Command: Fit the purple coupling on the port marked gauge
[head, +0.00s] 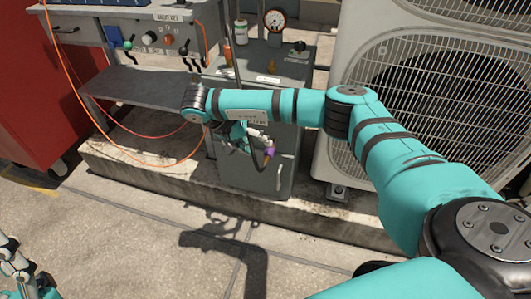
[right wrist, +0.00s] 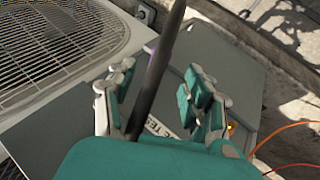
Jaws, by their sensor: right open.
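The purple coupling (head: 269,152) shows as a small purple piece beside my right gripper (head: 258,140), in front of the grey cabinet. A purple patch (right wrist: 150,48) also shows behind a dark hose (right wrist: 168,45) in the right wrist view. That hose runs between the fingers of my right gripper (right wrist: 160,82), which are apart; I cannot tell whether they touch it. My left gripper (head: 18,265) shows only in part at the lower left corner, and its fingers are unclear. I cannot read which port is marked gauge; the labels are too small.
The grey cabinet (head: 292,70) carries a dial gauge (head: 275,20) and bottles. A bench panel (head: 160,38) with knobs and orange hoses stands at the left. A condenser unit (head: 345,60) stands at the right, a red cabinet (head: 30,95) far left. The paving in front is clear.

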